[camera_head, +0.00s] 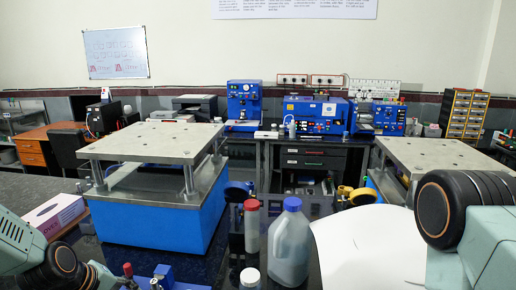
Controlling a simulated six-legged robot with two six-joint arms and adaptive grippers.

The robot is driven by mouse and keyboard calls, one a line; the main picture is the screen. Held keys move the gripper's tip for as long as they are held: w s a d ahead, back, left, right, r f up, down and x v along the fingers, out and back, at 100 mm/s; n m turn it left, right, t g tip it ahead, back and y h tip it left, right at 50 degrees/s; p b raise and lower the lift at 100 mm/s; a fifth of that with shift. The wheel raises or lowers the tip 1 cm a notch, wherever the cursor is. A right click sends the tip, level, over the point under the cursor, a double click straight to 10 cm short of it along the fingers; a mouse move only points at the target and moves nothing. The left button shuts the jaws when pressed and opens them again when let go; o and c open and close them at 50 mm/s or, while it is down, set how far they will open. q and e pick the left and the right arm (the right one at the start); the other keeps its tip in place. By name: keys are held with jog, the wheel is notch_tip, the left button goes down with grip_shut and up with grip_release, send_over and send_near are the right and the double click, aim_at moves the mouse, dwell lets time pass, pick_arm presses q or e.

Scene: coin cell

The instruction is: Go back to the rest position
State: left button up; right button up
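The task names no object, only a rest position. Part of my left arm shows at the lower left edge, with teal links and a dark joint. Part of my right arm shows large at the lower right, with a black ribbed joint and teal links. The fingers of neither gripper can be seen, so I cannot tell what they hold.
A blue press-like block with a metal top plate (155,138) stands left of centre; a similar metal plate (435,157) stands right. In front are a blue-capped bottle (289,245), a red-capped tube (252,225), a white sheet (370,245) and a pink-and-white box (55,214).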

pick_arm(q)
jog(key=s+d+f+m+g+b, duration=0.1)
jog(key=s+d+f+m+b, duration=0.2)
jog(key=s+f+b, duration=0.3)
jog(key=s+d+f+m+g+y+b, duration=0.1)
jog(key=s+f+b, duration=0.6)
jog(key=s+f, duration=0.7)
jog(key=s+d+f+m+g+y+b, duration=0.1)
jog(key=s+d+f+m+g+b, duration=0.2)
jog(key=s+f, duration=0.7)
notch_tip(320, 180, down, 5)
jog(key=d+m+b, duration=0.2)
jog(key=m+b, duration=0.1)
jog(key=b, duration=0.1)
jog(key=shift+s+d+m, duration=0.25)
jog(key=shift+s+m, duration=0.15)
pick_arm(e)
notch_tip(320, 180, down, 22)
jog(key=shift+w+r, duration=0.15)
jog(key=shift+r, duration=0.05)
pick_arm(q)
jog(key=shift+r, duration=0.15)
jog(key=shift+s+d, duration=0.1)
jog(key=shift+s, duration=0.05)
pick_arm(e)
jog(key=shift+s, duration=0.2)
